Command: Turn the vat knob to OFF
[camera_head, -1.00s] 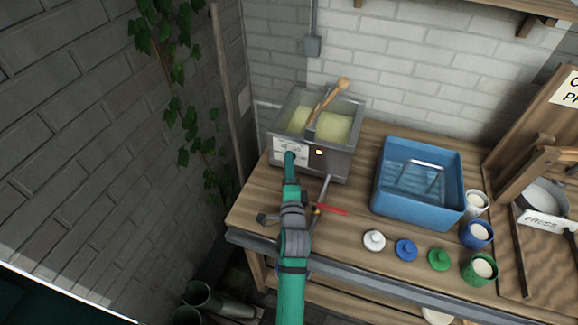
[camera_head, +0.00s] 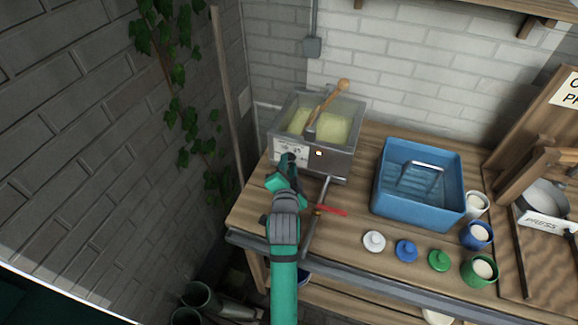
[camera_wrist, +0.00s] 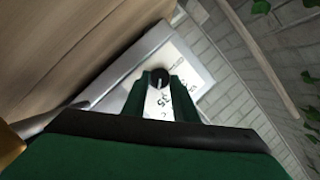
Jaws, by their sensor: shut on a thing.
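The metal vat (camera_head: 338,164) stands at the back left of the bench, with pale yellow contents and a wooden-handled tool in it. A white label plate (camera_head: 283,148) is on its front, with a small lit orange light (camera_head: 319,153) to the right. In the wrist view the black round knob (camera_wrist: 158,78) sits on the white plate (camera_wrist: 195,75) with printed marks, partly unreadable. My gripper (camera_wrist: 160,88) is shut on the knob, one green finger at each side. In the head view my gripper (camera_head: 287,161) is at the vat's front and hides the knob.
A metal tap pipe with a red handle (camera_head: 330,211) juts from the vat just right of my arm. A blue tub (camera_head: 420,205) stands further right, with several lids and cups before it. A brick wall (camera_head: 90,130) is close on the left.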

